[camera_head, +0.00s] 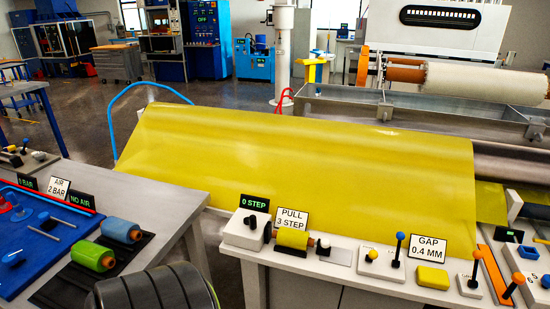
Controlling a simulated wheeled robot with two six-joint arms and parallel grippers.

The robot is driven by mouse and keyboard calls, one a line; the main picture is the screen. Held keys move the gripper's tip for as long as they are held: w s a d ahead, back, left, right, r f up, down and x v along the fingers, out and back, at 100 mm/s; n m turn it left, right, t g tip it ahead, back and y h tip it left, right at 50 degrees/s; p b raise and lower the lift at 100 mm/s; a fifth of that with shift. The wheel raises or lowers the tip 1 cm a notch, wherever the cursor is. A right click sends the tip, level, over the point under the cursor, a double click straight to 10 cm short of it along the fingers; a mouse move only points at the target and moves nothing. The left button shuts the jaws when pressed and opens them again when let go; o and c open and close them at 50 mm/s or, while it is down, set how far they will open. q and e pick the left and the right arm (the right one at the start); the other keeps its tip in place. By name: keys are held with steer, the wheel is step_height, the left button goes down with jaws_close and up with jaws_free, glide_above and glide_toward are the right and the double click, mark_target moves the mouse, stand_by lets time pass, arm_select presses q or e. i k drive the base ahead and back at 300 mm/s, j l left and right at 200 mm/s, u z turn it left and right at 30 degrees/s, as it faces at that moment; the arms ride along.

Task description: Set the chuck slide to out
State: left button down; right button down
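No label in view names a chuck slide, so I cannot tell which control it is. A lever with a blue ball knob (399,239) stands upright on the front bench beside the GAP 0.4 MM sign (428,249). Farther right are a lever with an orange ball knob (476,256) on a white block and another tilted orange-knobbed lever (516,281). Lettering at their bases is too small to read. A wound cream roll (475,82) sits on an orange-ended core at the upper right. Neither of my grippers is in view.
A yellow sheet (300,165) spans the middle. The left table holds a blue panel (35,250), a blue roll (121,230), a green roll (92,255) and AIR signs (59,187). A 0 STEP display (255,203) and PULL sign (291,219) stand on the front bench.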

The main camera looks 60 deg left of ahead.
mark_target(324, 249)
steer(key=u, duration=1.6)
